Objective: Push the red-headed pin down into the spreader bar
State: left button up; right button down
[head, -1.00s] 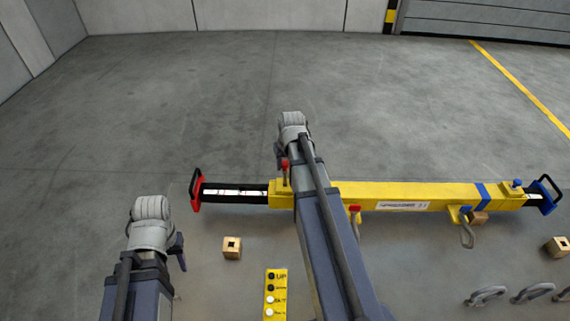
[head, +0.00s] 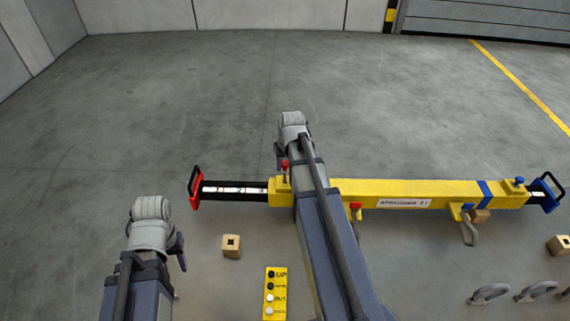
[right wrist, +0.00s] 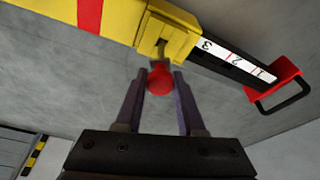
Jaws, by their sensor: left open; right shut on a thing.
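The yellow spreader bar (head: 330,188) lies across the head view. A black, numbered inner bar (head: 235,189) with a red end plate (head: 195,189) extends from its left end. The red-headed pin (head: 284,164) stands upright at the bar's left collar. In the right wrist view its round red head (right wrist: 160,78) sits between my fingers, with a short shank showing between head and yellow collar (right wrist: 165,38). My right gripper (right wrist: 160,85) is shut on this pin; my forearm partly hides the bar in the head view. My left gripper (head: 180,255) is open and empty, left of the bar's front.
Another red knob (head: 355,206) and a blue knob (head: 467,208) sit on the bar's front side. A wooden block (head: 231,246), a yellow button panel (head: 275,293) and grey shackles (head: 490,293) are in front of the bar. The floor behind is clear.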

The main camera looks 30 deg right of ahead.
aim_at(286, 171)
jog(key=shift+f+b, duration=2.8)
jog(key=shift+f, duration=0.05)
dwell(0.3)
jog(key=shift+c, duration=2.2)
grip_release()
jog(key=p+v, duration=0.7)
jog(key=v, duration=0.1)
jog(key=shift+w+p, duration=0.1)
jog(key=shift+p, duration=0.25)
jog(key=shift+a+f, duration=0.1)
